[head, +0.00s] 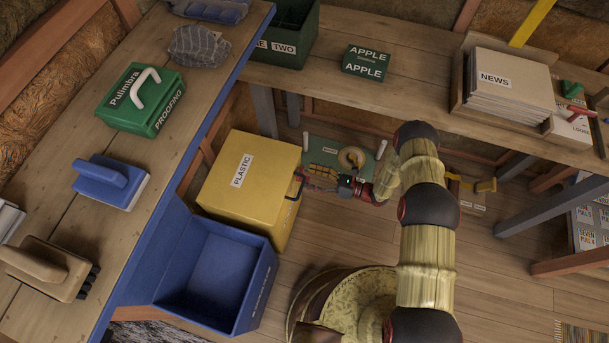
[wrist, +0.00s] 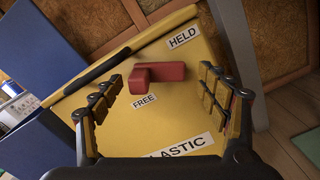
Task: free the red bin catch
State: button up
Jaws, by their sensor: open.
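The yellow bin marked PLASTIC (head: 225,205) stands on the floor beside the blue bin in the head view. In the wrist view its yellow face (wrist: 115,140) fills the middle. The red catch (wrist: 158,73), a bent block, sits on that face between the labels HELD (wrist: 184,38), up and right, and FREE (wrist: 144,101), just below its left end. My gripper (wrist: 162,88) is open and empty, its fingers spread to either side of the catch and apart from it. In the head view my gripper (head: 312,182) is at the bin's right side; I cannot make out the catch there.
A blue open bin (head: 215,275) stands in front of the yellow one. A wooden bench (head: 190,95) with a blue edge runs along the left. A green board (head: 325,150) with a round object lies behind my gripper. Wooden floor (head: 500,265) is clear at right.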

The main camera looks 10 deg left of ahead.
jog(key=shift+w+a+b, duration=0.1)
jog(key=shift+a+b, duration=0.2)
jog(key=shift+a, duration=1.1)
jog(key=shift+c, duration=0.8)
jog(key=c, duration=1)
